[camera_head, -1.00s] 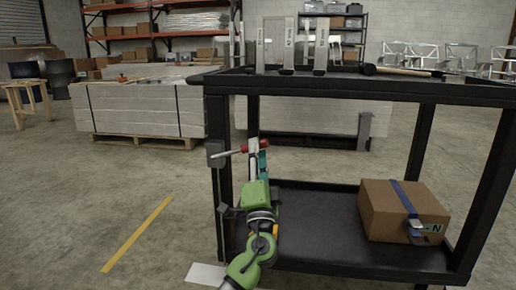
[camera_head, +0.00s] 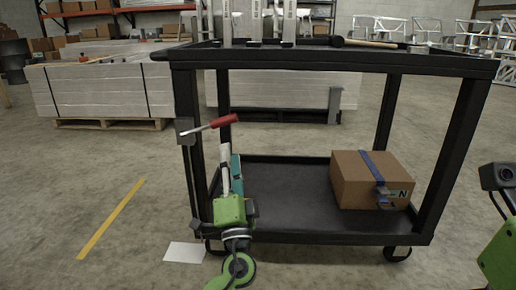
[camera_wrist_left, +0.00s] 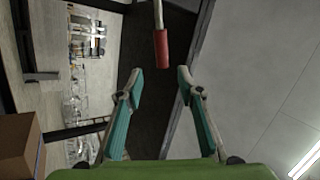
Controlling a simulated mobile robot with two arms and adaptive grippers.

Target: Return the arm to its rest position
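My left gripper (camera_head: 227,160) points up in front of the cart's left front post. It is open and empty; in the left wrist view its two teal fingers (camera_wrist_left: 156,82) stand apart with nothing between them. A red-handled lever (camera_head: 224,121) sticks out from a grey box on the cart's left post, just above the fingertips. Its red grip also shows in the left wrist view (camera_wrist_left: 161,48), beyond the fingers. Part of my right arm (camera_head: 500,250) shows at the right edge of the head view; its gripper is out of view.
The black cart (camera_head: 330,62) carries upright metal pieces and a hammer-like tool (camera_head: 365,43) on top. A cardboard box (camera_head: 362,185) with a blue strap sits on its lower shelf. Stacked panels (camera_head: 100,92) stand behind.

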